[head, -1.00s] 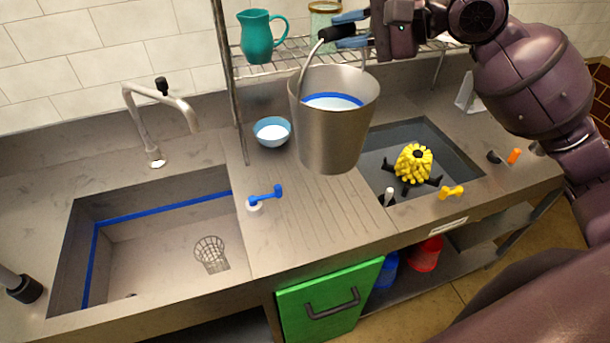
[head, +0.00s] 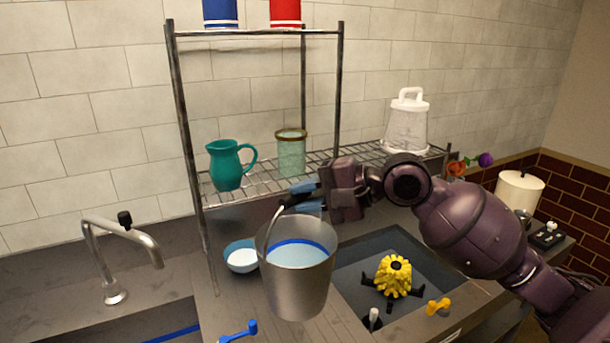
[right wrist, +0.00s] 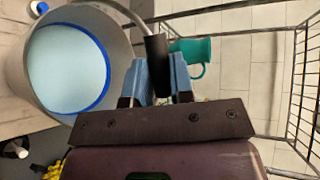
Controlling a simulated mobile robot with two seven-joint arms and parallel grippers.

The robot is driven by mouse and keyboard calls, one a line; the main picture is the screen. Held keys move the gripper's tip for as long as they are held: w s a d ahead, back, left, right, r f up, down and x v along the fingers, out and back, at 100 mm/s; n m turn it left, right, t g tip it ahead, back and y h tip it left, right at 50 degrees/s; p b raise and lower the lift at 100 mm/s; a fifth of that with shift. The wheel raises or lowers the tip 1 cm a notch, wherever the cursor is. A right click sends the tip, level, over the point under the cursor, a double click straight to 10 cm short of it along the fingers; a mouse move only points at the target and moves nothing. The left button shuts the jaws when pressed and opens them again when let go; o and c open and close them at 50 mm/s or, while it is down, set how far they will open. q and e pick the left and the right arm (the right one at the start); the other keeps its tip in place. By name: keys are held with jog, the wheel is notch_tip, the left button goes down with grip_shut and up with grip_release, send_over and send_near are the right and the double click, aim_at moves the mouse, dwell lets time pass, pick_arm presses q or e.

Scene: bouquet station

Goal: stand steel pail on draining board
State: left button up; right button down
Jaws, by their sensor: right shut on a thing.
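The steel pail (head: 298,292) hangs upright from its bail handle, with pale blue liquid and a blue band inside. My right gripper (head: 305,198) is shut on the handle's black grip (right wrist: 157,66). The pail's open top also shows in the right wrist view (right wrist: 113,30). The pail is in front of the draining board (head: 236,306) in the head view, between the blue bowl and the right basin. I cannot tell whether its base touches the board. My left gripper is not in view.
A blue bowl (head: 240,260) stands close left of the pail. A wire shelf (head: 262,180) behind holds a teal jug (head: 228,167) and a glass jar (head: 291,155). The right basin (head: 350,282) holds a yellow spiky thing (head: 394,277). A tap (head: 118,255) stands left.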

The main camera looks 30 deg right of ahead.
notch_tip(320, 180, down, 13)
jog(key=b, duration=0.1)
jog(key=shift+r, duration=0.2)
dwell(0.5)
jog(key=shift+f, duration=0.1)
jog(key=c, duration=1.4)
grip_release()
jog(key=shift+f, duration=0.2)
jog(key=o, duration=0.4)
